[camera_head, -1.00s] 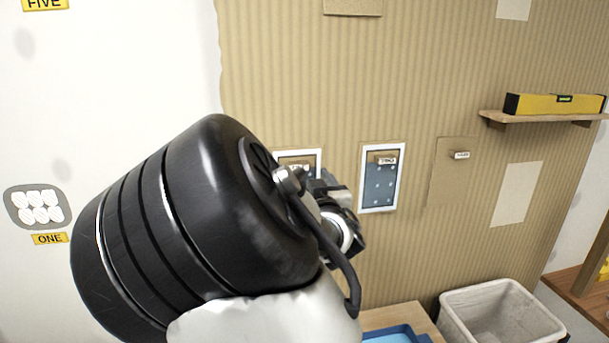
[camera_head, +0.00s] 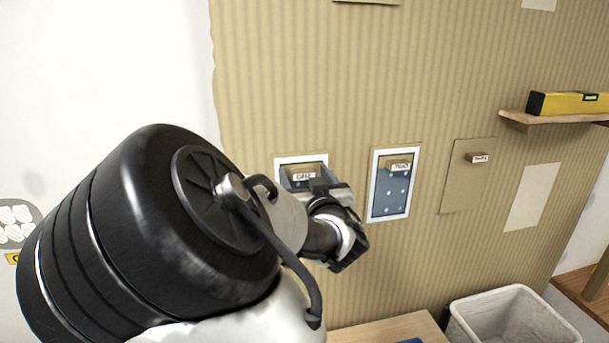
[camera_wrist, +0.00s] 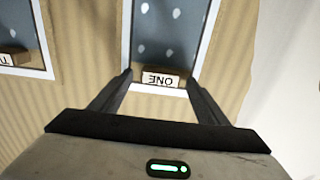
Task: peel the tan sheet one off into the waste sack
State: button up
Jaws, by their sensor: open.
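The tag marked ONE (camera_head: 304,176) sits at the top of the left white-bordered panel (camera_head: 281,161) on the wall. A little tan shows behind the tag; my arm hides the lower panel. In the wrist view, the tag (camera_wrist: 160,78) appears upside down, with blue, white-spotted surface (camera_wrist: 168,30) inside the border. No full tan sheet shows over that surface. My gripper (camera_head: 326,187) is open, its fingertips (camera_wrist: 159,76) on either side of the tag; I cannot tell whether they touch it. A pale, open-topped bin (camera_head: 500,308), perhaps the waste sack, stands at lower right.
A second white-bordered spotted panel (camera_head: 391,192) with a tag is right of my gripper. A plain tan sheet (camera_head: 462,195) with its own tag hangs farther right. A shelf (camera_head: 550,121) holds a yellow level (camera_head: 568,103). A wooden surface (camera_head: 375,330) lies below.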

jog(key=shift+c, duration=0.2)
jog(key=c, duration=1.1)
jog(key=shift+s, duration=0.1)
jog(key=shift+s+d+p, duration=0.25)
jog(key=shift+s+p, duration=0.2)
jog(key=shift+s, duration=0.7)
jog(key=shift+s+d+p, duration=0.2)
jog(key=shift+s+p, duration=0.25)
jog(key=shift+s, duration=0.7)
jog(key=shift+s, duration=0.15)
